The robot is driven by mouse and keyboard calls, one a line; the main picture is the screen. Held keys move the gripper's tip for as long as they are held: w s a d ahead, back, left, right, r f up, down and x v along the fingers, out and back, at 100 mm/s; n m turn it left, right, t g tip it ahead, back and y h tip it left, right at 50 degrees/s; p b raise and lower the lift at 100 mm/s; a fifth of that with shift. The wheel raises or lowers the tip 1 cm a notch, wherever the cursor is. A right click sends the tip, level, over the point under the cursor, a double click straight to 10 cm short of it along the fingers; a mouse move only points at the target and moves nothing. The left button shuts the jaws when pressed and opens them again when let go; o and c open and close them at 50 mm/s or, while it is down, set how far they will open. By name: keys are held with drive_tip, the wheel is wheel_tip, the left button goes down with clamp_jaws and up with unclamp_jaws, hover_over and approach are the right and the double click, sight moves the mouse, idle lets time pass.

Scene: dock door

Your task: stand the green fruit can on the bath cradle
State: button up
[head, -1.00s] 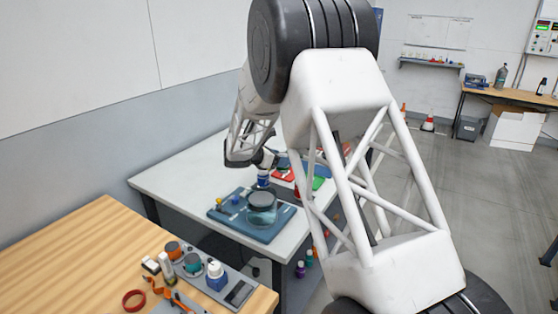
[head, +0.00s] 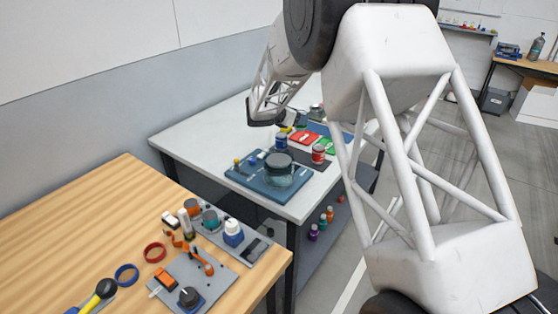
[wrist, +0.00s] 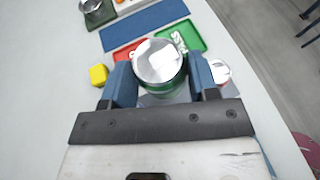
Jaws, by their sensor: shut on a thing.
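The green fruit can (wrist: 160,64) is in my gripper (wrist: 164,80) in the wrist view. Its silver lid faces the camera, and a strip of green side shows below. The blue fingers are shut on it from left and right. Its base is hidden, so I cannot tell whether it touches anything. In the head view my gripper is too small and covered to make out clearly. A round glass bath (head: 279,172) stands on a blue board (head: 250,180) on the white table. I cannot tell which part is the cradle.
A red can (head: 318,153) stands right of my gripper, near a red tray (wrist: 123,50) and a green tray (wrist: 183,38). A blue mat (wrist: 145,24) lies beyond the trays. The wooden table (head: 100,215) in front holds several items.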

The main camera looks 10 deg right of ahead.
drive_tip(key=shift+w+a+r+n+t+y, duration=0.1)
drive_tip(key=shift+r+n+t+y, duration=0.4)
drive_tip(key=shift+n+t, duration=0.2)
drive_tip(key=shift+w+a+r+n+t+y, duration=0.1)
drive_tip(key=shift+r+n+t+y, duration=0.4)
drive_tip(key=shift+n+t, duration=0.2)
drive_tip(key=shift+s+a+r+n+t+y, duration=0.95)
drive_tip(key=shift+s+a+n+t+y, duration=1.15)
drive_tip(key=shift+s+a+n+y, duration=1.1)
drive_tip(key=s+a+m+g+h, duration=0.1)
drive_tip(key=s+m+g+h, duration=0.3)
drive_tip(key=s, duration=0.9)
drive_tip(key=s+a+m+g+h, duration=0.2)
drive_tip(key=s+m+g+h, duration=0.2)
drive_tip(key=s, duration=0.9)
drive_tip(key=shift+s+a+r+m+h, duration=0.15)
drive_tip(key=shift+s+m+h, duration=0.25)
drive_tip(key=shift+m, duration=0.7)
drive_tip(key=shift+w, duration=0.1)
drive_tip(key=w, duration=0.5)
drive_tip(key=w+f, duration=0.1)
drive_tip(key=w, duration=0.4)
drive_tip(key=w+a, duration=0.1)
drive_tip(key=w, duration=0.5)
drive_tip(key=shift+a+f, duration=0.1)
drive_tip(key=shift+f, duration=0.15)
